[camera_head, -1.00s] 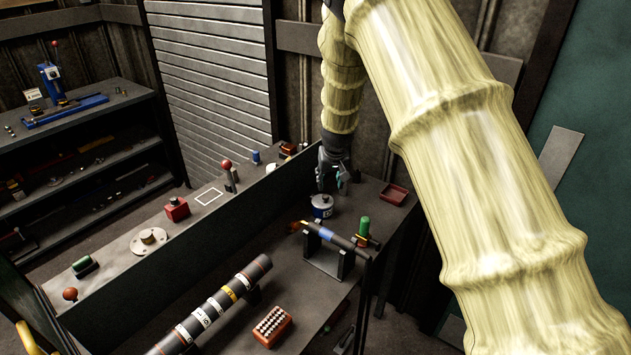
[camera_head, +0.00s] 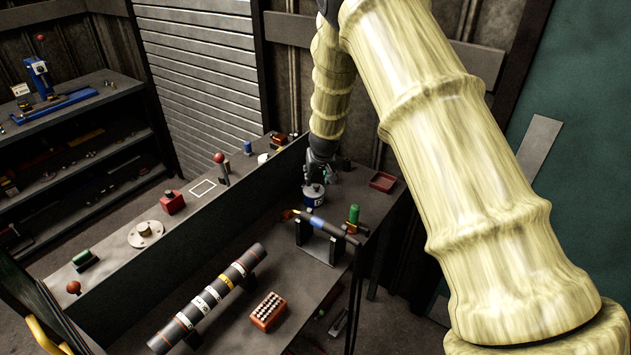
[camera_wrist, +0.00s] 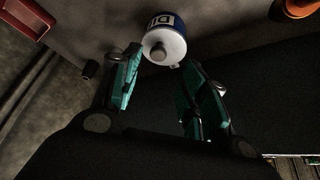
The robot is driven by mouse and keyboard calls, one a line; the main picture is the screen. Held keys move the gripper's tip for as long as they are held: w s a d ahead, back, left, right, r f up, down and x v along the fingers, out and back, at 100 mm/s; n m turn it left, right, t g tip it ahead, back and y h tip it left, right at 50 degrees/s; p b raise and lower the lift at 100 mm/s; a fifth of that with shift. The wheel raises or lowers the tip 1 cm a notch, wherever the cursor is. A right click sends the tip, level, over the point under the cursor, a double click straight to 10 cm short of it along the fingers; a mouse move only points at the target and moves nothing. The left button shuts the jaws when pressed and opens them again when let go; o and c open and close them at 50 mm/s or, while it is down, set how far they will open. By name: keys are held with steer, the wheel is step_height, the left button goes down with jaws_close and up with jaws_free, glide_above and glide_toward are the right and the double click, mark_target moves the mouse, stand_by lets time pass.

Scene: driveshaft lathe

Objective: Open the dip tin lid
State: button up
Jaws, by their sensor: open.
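The dip tin (camera_head: 314,199) is a small blue and white tin on the bench at the back, next to the low dividing wall. In the wrist view the tin (camera_wrist: 175,22) shows its blue side with white lettering. Its pale round lid (camera_wrist: 163,46) has a knob in the middle and sits on the tin. My gripper (camera_wrist: 166,75) is open, with its two teal-padded fingers on either side of the lid and apart from it. In the head view my gripper (camera_head: 320,178) is just above the tin and hides part of its top.
A red tray (camera_head: 383,181) lies to the right of the tin. A torch-like tool on a black stand (camera_head: 318,243) and a green-topped item (camera_head: 353,215) stand in front. The dividing wall (camera_head: 230,205) runs close on the left.

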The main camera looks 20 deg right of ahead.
mark_target(317, 186)
steer(key=shift+g, duration=0.4)
steer(key=x, duration=0.3)
steer(key=w+x, duration=0.1)
steer(key=x, duration=0.3)
steer(key=shift+w+f, duration=0.1)
steer(key=shift+s+r, duration=0.4)
steer(key=shift+c, duration=0.9)
steer(key=shift+s+r, duration=0.6)
steer(key=shift+s, duration=0.15)
steer(key=c, duration=0.7)
steer(key=shift+s+d+r, duration=0.2)
steer(key=shift+r, duration=0.05)
jaws_close()
steer(key=shift+w+f, duration=0.6)
steer(key=shift+f, duration=0.1)
steer(key=shift+o, duration=0.3)
jaws_free()
steer(key=shift+a, duration=0.15)
steer(key=o, duration=0.7)
steer(key=shift+s+a, duration=0.15)
steer(key=shift+s, duration=0.05)
steer(key=shift+o, duration=0.6)
steer(key=shift+f, duration=0.1)
steer(key=shift+w+d+f, duration=0.1)
steer(key=shift+w+d, duration=0.1)
steer(key=shift+w, duration=0.05)
steer(key=shift+s+r, duration=0.1)
steer(key=shift+r, duration=0.3)
